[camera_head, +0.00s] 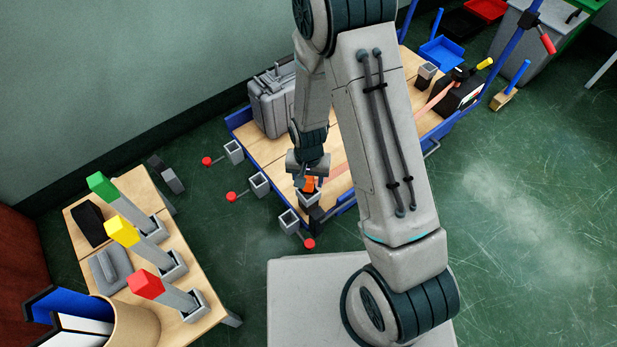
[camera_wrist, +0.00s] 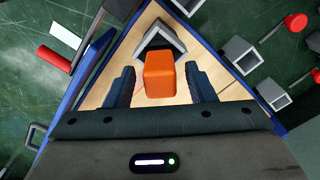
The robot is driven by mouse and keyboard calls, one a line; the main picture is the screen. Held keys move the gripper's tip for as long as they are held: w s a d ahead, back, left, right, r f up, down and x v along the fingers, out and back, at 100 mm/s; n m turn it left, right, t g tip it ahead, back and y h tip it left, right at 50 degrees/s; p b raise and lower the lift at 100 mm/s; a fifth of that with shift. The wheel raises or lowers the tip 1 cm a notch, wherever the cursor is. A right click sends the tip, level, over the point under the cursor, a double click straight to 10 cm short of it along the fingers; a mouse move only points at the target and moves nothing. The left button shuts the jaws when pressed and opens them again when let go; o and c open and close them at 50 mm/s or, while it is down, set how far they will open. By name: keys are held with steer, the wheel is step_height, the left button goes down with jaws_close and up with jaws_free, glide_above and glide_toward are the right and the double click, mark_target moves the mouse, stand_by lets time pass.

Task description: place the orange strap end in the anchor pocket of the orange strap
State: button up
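The orange strap end (camera_head: 309,184) is a small orange block, directly below my gripper (camera_head: 308,172) in the head view. In the wrist view the orange block (camera_wrist: 160,76) stands between my gripper's two dark fingers (camera_wrist: 161,86). A gap shows on each side of it, so the gripper is open around it. A grey square pocket (camera_head: 309,198) is just under the block at the cart's near corner. It also shows in the wrist view (camera_wrist: 176,36), partly covered by the block. I cannot tell how deep the block sits in it.
The wooden cart (camera_head: 262,148) has a blue rim and carries a grey case (camera_head: 272,103) and a black device (camera_head: 455,95). Several grey sockets with red knobs (camera_head: 232,197) line its left side. A side table (camera_head: 140,190) holds green, yellow and red-topped levers.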

step_height(320, 180, up, 13)
steer(key=p, duration=0.5)
steer(key=s+d+r, duration=0.4)
steer(key=r, duration=0.2)
steer(key=s+d+r+n, duration=0.1)
steer(key=s+d+r, duration=0.2)
steer(key=r, duration=0.4)
steer(key=s+d+r+n+t, duration=0.1)
steer(key=s+d+r, duration=0.3)
steer(key=s+r, duration=0.1)
steer(key=shift+d+r, duration=0.3)
steer(key=shift+r, duration=0.6)
